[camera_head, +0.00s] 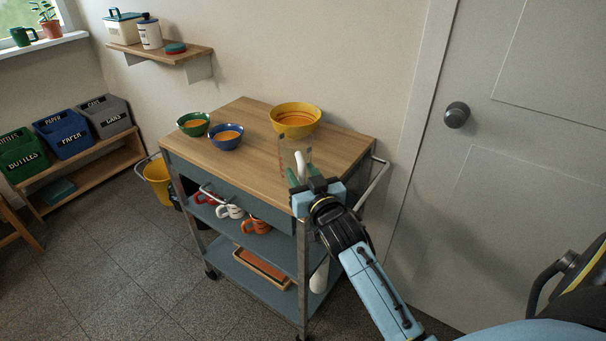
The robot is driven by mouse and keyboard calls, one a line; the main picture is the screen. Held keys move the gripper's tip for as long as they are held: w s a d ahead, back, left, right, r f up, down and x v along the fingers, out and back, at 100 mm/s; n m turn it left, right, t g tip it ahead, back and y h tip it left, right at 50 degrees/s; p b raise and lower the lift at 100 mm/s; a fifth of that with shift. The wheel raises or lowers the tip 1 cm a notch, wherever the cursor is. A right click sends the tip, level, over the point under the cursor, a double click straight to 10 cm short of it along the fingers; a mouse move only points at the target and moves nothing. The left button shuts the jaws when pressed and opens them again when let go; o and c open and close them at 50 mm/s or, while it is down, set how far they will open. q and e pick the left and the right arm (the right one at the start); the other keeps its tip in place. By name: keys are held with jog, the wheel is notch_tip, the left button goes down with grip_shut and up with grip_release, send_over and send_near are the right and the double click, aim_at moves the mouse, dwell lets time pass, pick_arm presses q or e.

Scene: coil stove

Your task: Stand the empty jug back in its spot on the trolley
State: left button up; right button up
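The jug (287,149) is clear, see-through and looks empty, with a white handle (301,165). It is upright at the front right part of the trolley's wooden top (240,120). I cannot tell whether its base touches the wood, as my gripper hides its lower part. My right gripper (305,180) is at the handle, on the near side of the jug, with its fingers around the handle and seemingly shut on it. My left gripper is out of view.
A yellow bowl (296,108) stands just behind the jug. A green bowl (193,130) and a blue bowl (226,143) stand at the top's left. A door (490,190) is at right; the front left top is clear.

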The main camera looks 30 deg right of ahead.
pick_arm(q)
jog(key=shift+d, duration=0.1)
